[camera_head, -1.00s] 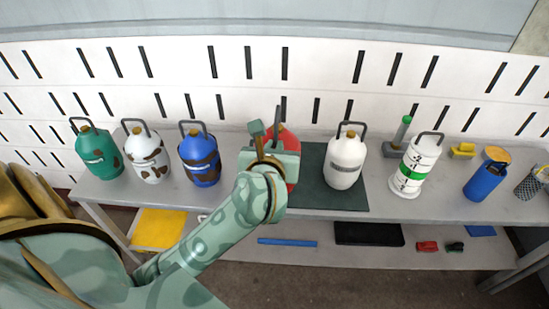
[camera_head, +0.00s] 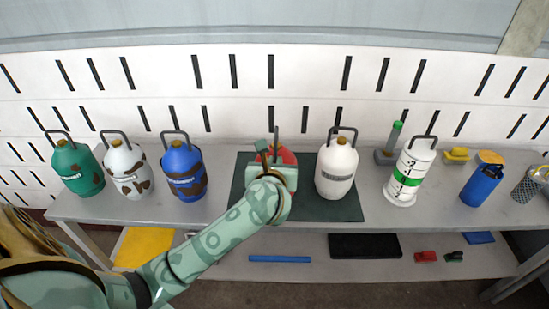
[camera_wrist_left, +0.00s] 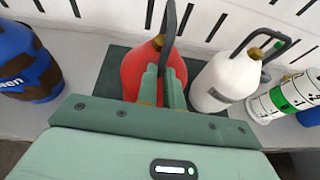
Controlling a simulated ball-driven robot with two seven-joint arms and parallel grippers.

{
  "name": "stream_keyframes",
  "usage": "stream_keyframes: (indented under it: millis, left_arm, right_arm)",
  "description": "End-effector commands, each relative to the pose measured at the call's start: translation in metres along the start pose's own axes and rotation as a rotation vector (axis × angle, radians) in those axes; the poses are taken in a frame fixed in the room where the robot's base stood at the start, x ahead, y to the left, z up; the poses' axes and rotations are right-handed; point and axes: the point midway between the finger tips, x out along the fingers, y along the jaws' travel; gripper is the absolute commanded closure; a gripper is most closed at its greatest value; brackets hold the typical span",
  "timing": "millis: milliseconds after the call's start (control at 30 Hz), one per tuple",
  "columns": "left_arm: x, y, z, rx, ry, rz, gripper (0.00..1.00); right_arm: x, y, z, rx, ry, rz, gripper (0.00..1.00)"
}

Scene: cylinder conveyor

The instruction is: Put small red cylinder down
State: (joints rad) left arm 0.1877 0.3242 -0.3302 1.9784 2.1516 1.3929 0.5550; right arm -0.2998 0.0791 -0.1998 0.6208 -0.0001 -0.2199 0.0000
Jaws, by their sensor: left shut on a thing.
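The small red cylinder (camera_wrist_left: 146,68) has a dark handle and is over the dark green mat (camera_head: 330,205) on the grey table. In the head view the red cylinder (camera_head: 285,155) is mostly hidden behind my left gripper. My left gripper (camera_head: 275,150) is shut on its handle; in the left wrist view the fingers (camera_wrist_left: 163,82) close in front of the red body. Whether its base touches the mat is hidden. My right gripper is not in view.
A white cylinder (camera_head: 337,170) stands close on the right, on the mat. A blue cylinder (camera_head: 184,170), a white-and-brown one (camera_head: 128,172) and a green one (camera_head: 76,170) stand left. A green-banded white cylinder (camera_head: 409,172) stands farther right. A perforated wall (camera_head: 310,85) is behind.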

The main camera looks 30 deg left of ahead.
Motion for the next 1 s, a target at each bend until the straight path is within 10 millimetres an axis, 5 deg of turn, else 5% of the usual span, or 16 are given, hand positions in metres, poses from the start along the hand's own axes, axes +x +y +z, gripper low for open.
stream_keyframes:
  millis: [433, 533, 867, 1000]
  left_arm:
    - [0.002, 0.0, -0.003, 0.0, -0.013, -0.001, 1.0]
    - [0.003, 0.0, -0.006, 0.0, -0.003, 0.0, 0.7]
    - [0.001, 0.0, -0.004, -0.001, -0.003, -0.001, 0.7]
    - [-0.019, 0.0, -0.004, -0.001, -0.002, -0.002, 0.7]
  right_arm:
    - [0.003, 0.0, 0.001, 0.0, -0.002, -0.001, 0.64]
    - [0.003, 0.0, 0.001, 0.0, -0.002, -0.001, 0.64]
    - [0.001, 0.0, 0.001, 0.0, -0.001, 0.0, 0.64]
    - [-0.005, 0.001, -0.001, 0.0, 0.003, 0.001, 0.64]
